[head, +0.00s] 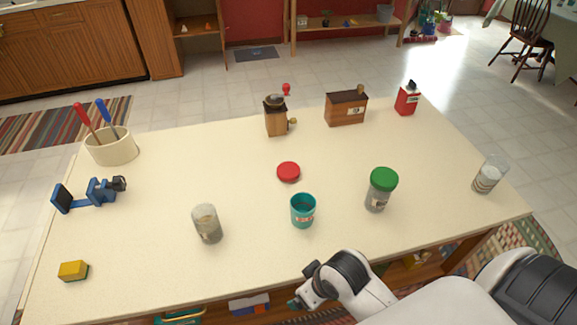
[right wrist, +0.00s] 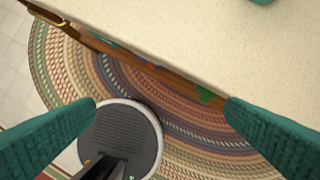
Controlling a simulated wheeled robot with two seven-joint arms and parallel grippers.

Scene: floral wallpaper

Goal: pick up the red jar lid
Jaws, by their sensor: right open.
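The red jar lid (head: 288,171) lies flat near the middle of the cream table, apart from the things around it. My right arm comes in at the lower right of the head view, with its wrist low at the table's front edge, well short of the lid. My right gripper (right wrist: 163,103) shows in the right wrist view as two teal fingers spread wide with nothing between them. Below it are the table edge and a rug. The lid is not in the right wrist view. My left gripper is not in view.
A teal cup (head: 303,211) stands just in front of the lid. A glass jar (head: 207,224) is to its left, and a green-lidded jar (head: 382,190) to its right. A grinder (head: 276,118) and a wooden box (head: 345,108) stand behind. The table (head: 180,165) left of the lid is clear.

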